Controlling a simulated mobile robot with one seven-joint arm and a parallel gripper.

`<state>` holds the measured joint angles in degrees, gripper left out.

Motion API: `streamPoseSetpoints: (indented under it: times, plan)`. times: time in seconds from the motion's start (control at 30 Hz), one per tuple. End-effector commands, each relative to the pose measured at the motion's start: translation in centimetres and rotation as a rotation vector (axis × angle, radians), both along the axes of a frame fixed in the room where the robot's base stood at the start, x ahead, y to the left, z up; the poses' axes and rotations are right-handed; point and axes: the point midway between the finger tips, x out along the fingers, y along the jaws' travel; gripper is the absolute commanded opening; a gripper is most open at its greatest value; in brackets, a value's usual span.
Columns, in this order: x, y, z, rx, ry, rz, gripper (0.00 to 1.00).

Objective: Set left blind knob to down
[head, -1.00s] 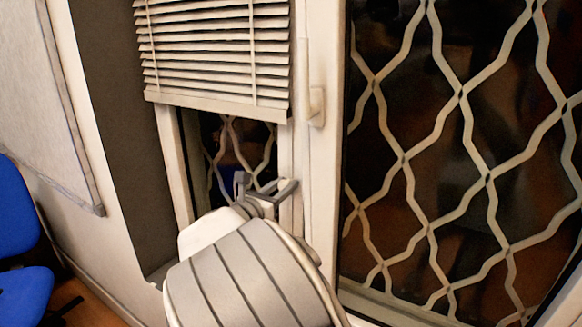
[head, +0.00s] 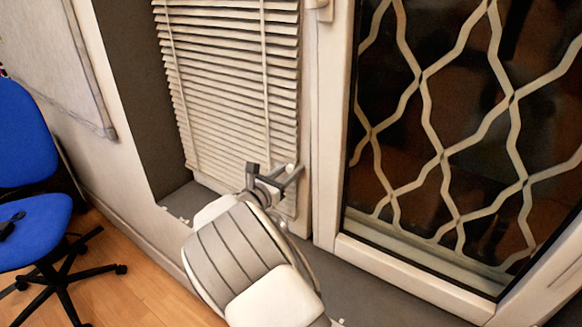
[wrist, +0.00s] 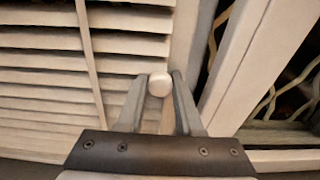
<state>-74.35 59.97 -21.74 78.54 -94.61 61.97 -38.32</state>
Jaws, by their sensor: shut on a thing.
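The left blind (head: 228,85) hangs in the left window with its slats lowered almost to the sill. Its small round white knob (wrist: 160,84) is between the two fingers of my gripper (wrist: 159,90) in the wrist view. In the head view my gripper (head: 277,172) is in front of the lower right part of the blind, and the knob (head: 290,168) shows as a pale spot near a fingertip. My gripper is shut on the knob. The slats behind the gripper are partly hidden.
A window with a white lattice grille (head: 440,150) is on the right. A grey sill (head: 370,280) runs below. A blue office chair (head: 35,200) stands at the left on the wooden floor (head: 130,280). A whiteboard (head: 60,60) is on the left wall.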

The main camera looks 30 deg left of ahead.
Motion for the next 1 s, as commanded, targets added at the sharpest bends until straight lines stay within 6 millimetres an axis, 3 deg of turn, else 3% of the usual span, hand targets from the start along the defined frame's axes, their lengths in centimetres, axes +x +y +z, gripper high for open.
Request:
streamPoseSetpoints:
  times: [0.27,0.3,0.43,0.77,0.87,1.0]
  plan:
    - [-0.1,-0.1,-0.8,-0.006,0.012,0.0,0.0]
    - [-0.1,-0.1,-0.8,-0.006,0.012,0.0,0.42]
    - [-0.1,-0.1,-0.6,-0.005,0.009,0.001,0.64]
    - [-0.3,0.0,-0.4,-0.003,0.006,0.002,0.64]
    - [-1.1,0.2,-0.3,-0.002,0.007,0.003,0.64]
    - [-3.7,0.4,-0.2,-0.004,0.007,0.005,0.64]
